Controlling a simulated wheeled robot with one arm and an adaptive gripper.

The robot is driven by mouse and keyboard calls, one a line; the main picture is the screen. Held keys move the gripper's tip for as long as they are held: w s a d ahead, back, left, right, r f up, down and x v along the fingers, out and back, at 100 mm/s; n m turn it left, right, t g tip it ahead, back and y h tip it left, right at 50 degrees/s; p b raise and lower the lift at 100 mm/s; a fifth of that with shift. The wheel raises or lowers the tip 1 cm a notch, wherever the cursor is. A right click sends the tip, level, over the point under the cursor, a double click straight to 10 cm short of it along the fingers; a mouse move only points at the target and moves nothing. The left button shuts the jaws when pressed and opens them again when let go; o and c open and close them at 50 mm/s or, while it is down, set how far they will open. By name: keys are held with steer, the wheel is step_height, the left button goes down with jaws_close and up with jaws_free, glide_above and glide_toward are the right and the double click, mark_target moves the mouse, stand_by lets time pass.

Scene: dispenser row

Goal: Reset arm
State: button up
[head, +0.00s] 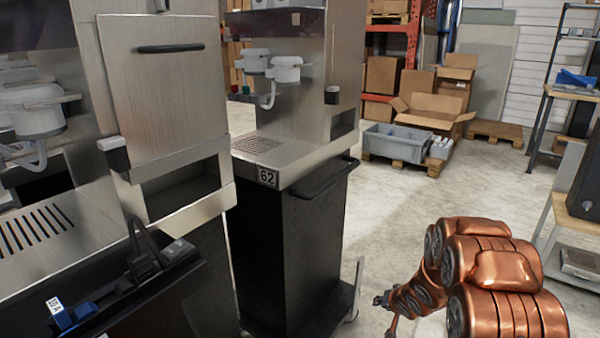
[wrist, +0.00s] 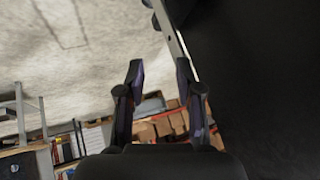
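My copper-coloured arm (head: 490,275) shows at the lower right of the head view, folded, with its end pointing left. My gripper (head: 385,300) is small there, low over the floor and to the right of the black dispenser cart. In the wrist view my gripper (wrist: 160,75) has its two dark fingers apart, with a clear gap between them and nothing held. Past the fingers I see pale floor and distant shelving, so the wrist view appears tipped over.
A steel dispenser labelled 62 (head: 268,178) stands on a black cart (head: 290,255) with a side handle. A nearer dispenser (head: 165,95) fills the left. A grey crate (head: 395,145) and cardboard boxes (head: 430,115) sit behind. Open concrete floor (head: 455,190) lies between them and my arm.

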steer(key=s+d+r+g+h+p, duration=0.15)
steer(key=s+r+p, duration=0.6)
steer(key=r, duration=0.75)
steer(key=s+d+r+g+h+p, duration=0.1)
steer(key=s+r+g+h+p, duration=0.3)
steer(key=s+r, duration=0.85)
steer(key=s+a+r+n+g+y+p, duration=0.1)
steer(key=s+a+r+p, duration=0.2)
steer(key=s+r, duration=0.4)
steer(key=s+a+r+n+g+y+p, duration=0.1)
steer(key=s+a+r+p, duration=0.2)
steer(key=s+r+p, duration=0.2)
steer(key=s+a+r+n+g+y+p, duration=0.1)
steer(key=s+a+r+p, duration=0.3)
steer(key=s+r, duration=0.7)
steer(key=s+y+p, duration=0.1)
steer(key=s, duration=0.3)
steer(key=shift+s+g, duration=0.25)
steer(key=shift+g, duration=0.1)
